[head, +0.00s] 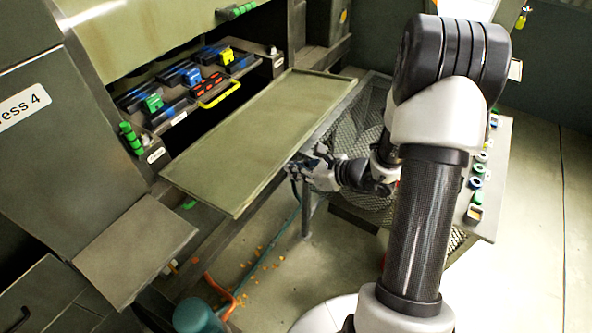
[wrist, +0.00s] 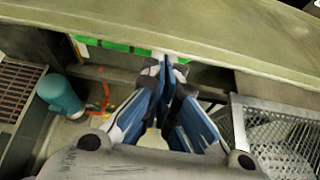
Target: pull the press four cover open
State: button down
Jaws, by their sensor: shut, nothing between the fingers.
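The press with the partly cropped label "ess 4" (head: 22,106) stands at the left in the head view. A flat olive panel (head: 262,135), which looks like its cover lowered open, lies out level in front of the press opening. Its edge crosses the top of the wrist view (wrist: 200,35). Green pieces (wrist: 115,46) show under that edge; I cannot tell whether they are its handle. My gripper (head: 297,168) is beside the panel's near right edge, low down. In the wrist view its fingers (wrist: 168,75) are shut and empty, close below the panel; contact is unclear.
Black organisers with blue, green and yellow items (head: 190,80) sit in the opening behind the panel. A perforated metal bin (head: 372,115) stands right of my gripper. A teal container (head: 195,316) and orange hose (head: 220,290) are on the floor below. Open floor lies right.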

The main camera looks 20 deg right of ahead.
jog(key=shift+g+h, duration=0.3)
jog(key=shift+g, duration=0.2)
jog(key=r+p, duration=0.1)
jog(key=r, duration=0.1)
jog(key=w+r+p, duration=0.1)
jog(key=r+p, duration=0.1)
jog(key=a+r+p, duration=0.1)
jog(key=r+p, duration=0.1)
jog(key=r, duration=0.1)
jog(key=shift+w, duration=0.35)
